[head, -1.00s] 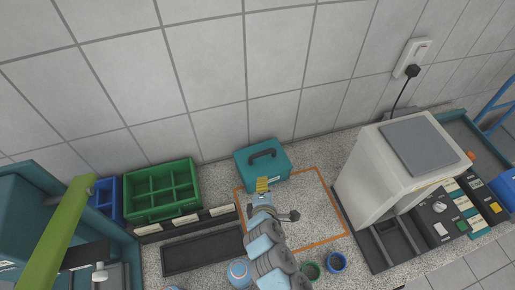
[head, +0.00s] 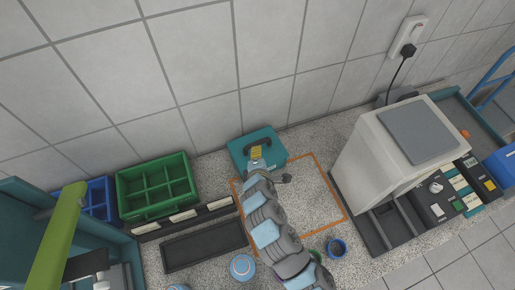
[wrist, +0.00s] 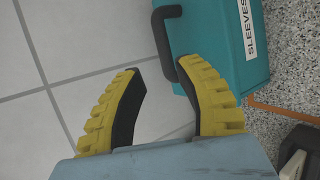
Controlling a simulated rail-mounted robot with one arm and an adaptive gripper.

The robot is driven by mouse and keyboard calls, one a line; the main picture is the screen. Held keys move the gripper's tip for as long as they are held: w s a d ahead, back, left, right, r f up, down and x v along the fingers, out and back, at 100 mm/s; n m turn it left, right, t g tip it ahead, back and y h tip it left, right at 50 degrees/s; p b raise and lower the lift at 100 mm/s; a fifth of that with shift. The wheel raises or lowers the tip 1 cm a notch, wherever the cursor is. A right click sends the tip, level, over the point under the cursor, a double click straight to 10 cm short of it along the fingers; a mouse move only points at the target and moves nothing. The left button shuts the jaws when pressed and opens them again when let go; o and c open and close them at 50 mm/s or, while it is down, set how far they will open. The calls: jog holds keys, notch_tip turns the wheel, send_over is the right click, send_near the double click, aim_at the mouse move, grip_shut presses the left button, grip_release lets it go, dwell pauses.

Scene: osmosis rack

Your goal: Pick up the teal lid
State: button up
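The teal lid (head: 276,155) lies at the back of the counter against the tiled wall. It has a black arched handle on top. In the wrist view the teal lid (wrist: 215,45) fills the upper right, with a white "SLEEVES" label and its black handle (wrist: 161,45) facing left. My gripper (head: 256,154) is over the lid's front part, close to the handle. In the wrist view my gripper (wrist: 160,72) has its yellow-and-black fingers apart. The handle's bar lies in line with the gap, and its lower end is by the right finger. I cannot tell whether they touch.
An orange outlined area (head: 318,212) is on the counter beside my arm. A green divided bin (head: 157,190) and a dark tray (head: 204,246) are at left. A white machine (head: 367,165) stands at right.

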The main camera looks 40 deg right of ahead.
aim_at(259, 144)
jog(key=shift+p+x, duration=0.45)
jog(key=shift+x, duration=2.2)
jog(key=shift+w+d+f, duration=0.15)
jog(key=shift+w, duration=0.1)
jog(key=shift+p+x, duration=0.8)
jog(key=shift+x, duration=1.8)
jog(key=shift+s+f, duration=0.1)
jog(key=shift+s, duration=0.05)
jog(key=shift+c, duration=0.4)
grip_shut()
